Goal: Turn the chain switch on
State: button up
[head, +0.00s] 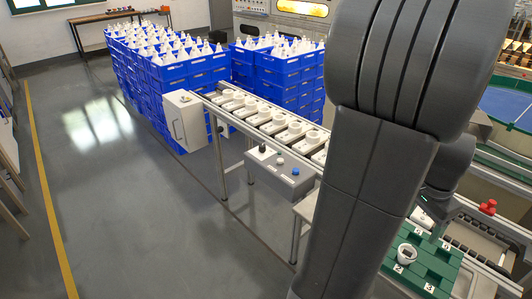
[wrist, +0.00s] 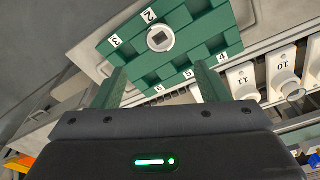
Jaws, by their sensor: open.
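A grey control box (head: 285,175) hangs at the near side of the chain conveyor (head: 270,122) in the head view. On it are a black knob-like switch (head: 262,148), a small pale button (head: 280,161) and a blue button (head: 295,171). No label is readable, so I cannot tell for certain which is the chain switch. My gripper (wrist: 160,72) is open and empty in the wrist view, with its two green fingers over the green numbered tray (wrist: 197,33). It is well to the right of the control box. In the head view my arm mostly hides it.
The green tray also shows in the head view (head: 440,262), with one white round part (head: 407,254) in it. White numbered holders (wrist: 282,72) line the conveyor. A red knob (head: 488,207) stands near the tray. Stacked blue crates (head: 185,75) stand behind. The floor at left is clear.

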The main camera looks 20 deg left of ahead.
aim_at(262, 147)
jog(key=u, duration=0.6)
jog(key=i+j+u, duration=0.15)
jog(key=i+u, duration=0.15)
jog(key=i, duration=0.2)
jog(key=i+u, duration=0.3)
jog(key=i, duration=0.65)
jog(key=j, duration=0.05)
